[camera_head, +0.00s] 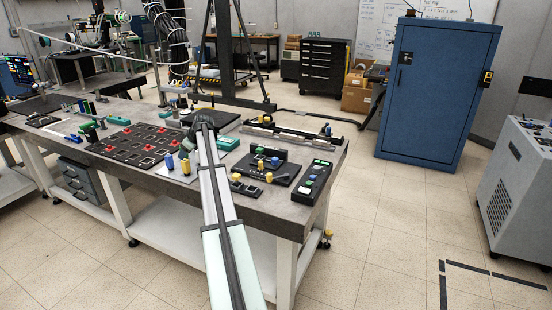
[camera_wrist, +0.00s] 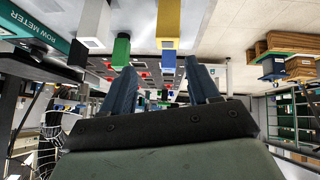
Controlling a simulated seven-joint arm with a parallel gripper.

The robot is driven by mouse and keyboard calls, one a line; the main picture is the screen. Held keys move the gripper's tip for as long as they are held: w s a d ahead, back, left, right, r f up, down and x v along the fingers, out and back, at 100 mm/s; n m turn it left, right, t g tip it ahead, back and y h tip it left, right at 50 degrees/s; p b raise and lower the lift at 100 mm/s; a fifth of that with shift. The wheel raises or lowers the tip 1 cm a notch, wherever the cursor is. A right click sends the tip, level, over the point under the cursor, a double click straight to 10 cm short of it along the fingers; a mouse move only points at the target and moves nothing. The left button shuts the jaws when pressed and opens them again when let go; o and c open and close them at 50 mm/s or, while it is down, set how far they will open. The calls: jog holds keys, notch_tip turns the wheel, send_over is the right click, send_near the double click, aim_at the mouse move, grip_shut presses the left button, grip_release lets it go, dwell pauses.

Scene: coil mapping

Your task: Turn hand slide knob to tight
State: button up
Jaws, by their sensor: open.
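My gripper (camera_wrist: 163,74) is open in the wrist view, with its two dark blue fingers apart and nothing between them. In the head view my arm reaches over the workbench (camera_head: 318,196), and its end hides the gripper.
A black button box (camera_head: 313,180) sits at the bench's right edge. A dark panel with red parts (camera_head: 132,143) lies left of my arm. A blue cabinet (camera_head: 433,95) stands beyond open floor.

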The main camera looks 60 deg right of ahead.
jog(key=s+d+r+m+g, duration=0.1)
jog(key=s+d+r, duration=0.1)
jog(key=s+d, duration=0.5)
jog(key=s+d+r+m+g, duration=0.1)
jog(key=s+d, duration=0.5)
jog(key=s, duration=0.4)
jog(key=m+g, duration=0.2)
jog(key=m, duration=0.1)
send_near(275, 159)
jog(key=x, duration=0.8)
jog(key=shift+w+d+f, duration=0.1)
jog(key=shift+d+f, duration=0.05)
jog(key=shift+f, duration=0.25)
jog(key=c, duration=1)
